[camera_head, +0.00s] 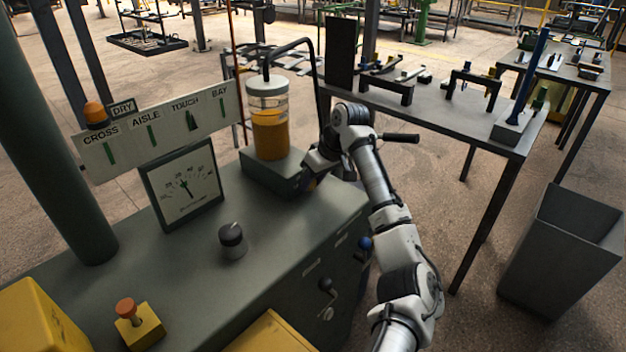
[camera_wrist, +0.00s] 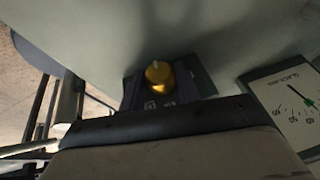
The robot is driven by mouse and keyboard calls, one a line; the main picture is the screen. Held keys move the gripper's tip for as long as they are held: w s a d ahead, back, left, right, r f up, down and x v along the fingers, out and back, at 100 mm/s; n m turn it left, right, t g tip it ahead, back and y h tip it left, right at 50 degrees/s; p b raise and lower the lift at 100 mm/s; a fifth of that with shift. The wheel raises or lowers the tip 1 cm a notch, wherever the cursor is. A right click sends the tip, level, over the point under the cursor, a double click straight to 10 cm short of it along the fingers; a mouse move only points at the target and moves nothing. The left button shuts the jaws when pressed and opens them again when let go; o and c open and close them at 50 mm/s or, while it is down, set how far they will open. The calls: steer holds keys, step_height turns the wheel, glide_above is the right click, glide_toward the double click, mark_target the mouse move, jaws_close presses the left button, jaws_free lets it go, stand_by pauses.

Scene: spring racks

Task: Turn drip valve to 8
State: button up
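A small yellow knob (camera_wrist: 158,75) with a pale mark on top, probably the drip valve, shows in the wrist view. It sits by a dark plate with pale figures, too small to read surely. In the head view I cannot see this knob; my arm covers that side of the reservoir base (camera_head: 262,175). My gripper (camera_head: 310,180) is low beside that base, at the bench's right end. In the wrist view its dark body fills the bottom, close to the knob. The fingers blend into the dark plate, so their opening and any contact are unclear.
A glass reservoir (camera_head: 269,135) with amber liquid stands on the base. A dial gauge (camera_head: 184,187), a black knob (camera_head: 232,236) and an orange push button (camera_head: 127,308) are on the bench. A round-scaled gauge (camera_wrist: 290,105) shows at right in the wrist view. A side table (camera_head: 440,110) stands right.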

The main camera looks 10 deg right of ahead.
steer(key=c, duration=0.3)
steer(key=t+h+b, duration=0.2)
steer(key=h, duration=0.1)
steer(key=n+t+h+b, duration=0.1)
steer(key=b, duration=0.1)
steer(key=shift+s+a+f, duration=0.2)
steer(key=shift+a+f, duration=0.1)
steer(key=shift+a, duration=0.1)
steer(key=t+h+b, duration=0.1)
steer(key=b, duration=0.1)
steer(key=n+t+h+b, duration=0.1)
steer(key=h+b, duration=0.1)
steer(key=shift+s+a+f, duration=0.15)
steer(key=shift+a, duration=0.05)
steer(key=shift+t+h+b, duration=0.7)
steer(key=shift+h+b, duration=0.2)
steer(key=shift+b, duration=0.1)
steer(key=shift+n, duration=0.3)
